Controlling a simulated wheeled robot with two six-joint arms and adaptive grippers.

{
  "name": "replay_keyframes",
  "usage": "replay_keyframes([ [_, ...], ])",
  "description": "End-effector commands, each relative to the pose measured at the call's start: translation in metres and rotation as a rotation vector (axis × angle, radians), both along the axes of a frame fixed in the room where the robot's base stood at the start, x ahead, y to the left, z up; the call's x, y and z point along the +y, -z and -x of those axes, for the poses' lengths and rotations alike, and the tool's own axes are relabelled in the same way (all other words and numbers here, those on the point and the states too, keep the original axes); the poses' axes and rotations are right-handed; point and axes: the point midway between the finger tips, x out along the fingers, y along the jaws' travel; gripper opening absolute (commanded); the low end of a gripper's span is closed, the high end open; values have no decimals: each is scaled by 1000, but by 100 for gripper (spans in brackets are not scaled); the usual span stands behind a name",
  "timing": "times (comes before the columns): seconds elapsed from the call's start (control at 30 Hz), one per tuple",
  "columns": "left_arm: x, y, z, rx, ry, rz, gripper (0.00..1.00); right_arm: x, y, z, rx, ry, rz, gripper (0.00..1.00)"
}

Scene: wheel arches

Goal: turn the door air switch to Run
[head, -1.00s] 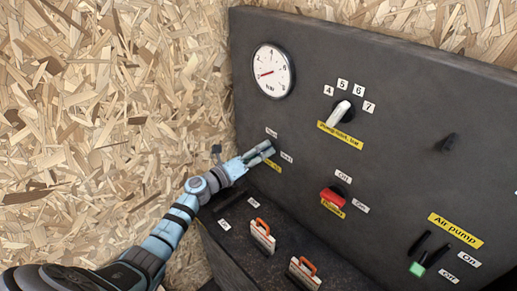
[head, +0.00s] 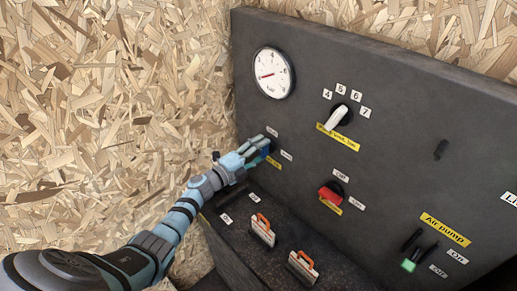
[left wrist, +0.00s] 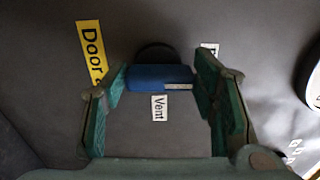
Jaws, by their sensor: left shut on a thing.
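The door air switch has a blue knob (left wrist: 150,77), seen in the left wrist view as a bar lying crosswise with a white mark at its right end. My left gripper (left wrist: 160,80) is shut on it, a green finger pad at each end. The "Vent" label (left wrist: 158,107) shows just below the knob. A second white label (left wrist: 210,50), mostly hidden by the right finger, is up and right of it. A yellow label (left wrist: 91,50) starting "Door" is at left. In the head view my left gripper (head: 262,148) covers most of the knob. My right gripper is not in view.
The dark panel also carries a pressure gauge (head: 272,73), a white selector knob (head: 338,117), a red switch (head: 330,192) and a green-tipped air pump lever (head: 409,265). Two orange-handled levers (head: 262,231) stand on the ledge below. A chipboard wall is close at left.

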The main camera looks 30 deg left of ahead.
Motion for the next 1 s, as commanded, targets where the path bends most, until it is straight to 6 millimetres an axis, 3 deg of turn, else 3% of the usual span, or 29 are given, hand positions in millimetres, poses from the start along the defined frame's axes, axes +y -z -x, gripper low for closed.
replay_keyframes([
  [0.57,0,-1,0,9,1,34,25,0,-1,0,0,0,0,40],
  [0.6,0,-1,0,9,1,34,59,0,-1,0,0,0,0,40],
  [0.7,0,-1,0,8,0,33,73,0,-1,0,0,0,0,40],
  [1.0,1,0,1,10,-1,31,73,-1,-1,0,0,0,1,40],
])
